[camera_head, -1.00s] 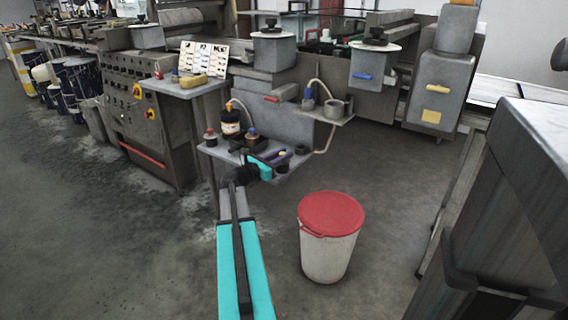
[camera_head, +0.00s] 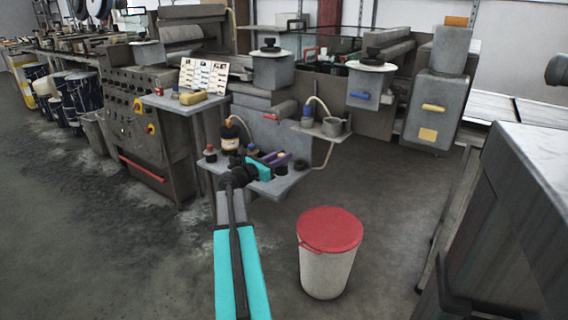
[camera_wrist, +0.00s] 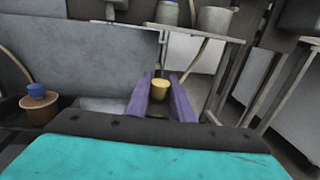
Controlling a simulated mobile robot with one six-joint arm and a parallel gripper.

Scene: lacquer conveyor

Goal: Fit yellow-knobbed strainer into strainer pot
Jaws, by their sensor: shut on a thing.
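My gripper (camera_head: 284,157) is over the lower side shelf (camera_head: 283,187) in the head view. In the wrist view its two purple fingers (camera_wrist: 161,92) are shut on the yellow knob (camera_wrist: 160,86) of the strainer. The strainer's body below the knob is hidden or too dark to make out. A small grey pot (camera_head: 333,127) stands on the upper side shelf, to the right of and behind my gripper. I cannot tell for sure whether it is the strainer pot.
A brown bottle (camera_head: 230,140) and small dark pots (camera_head: 209,154) stand on the lower shelf. A red-lidded bin (camera_head: 329,230) stands on the floor. A blue-capped jar (camera_wrist: 38,102) shows at left in the wrist view.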

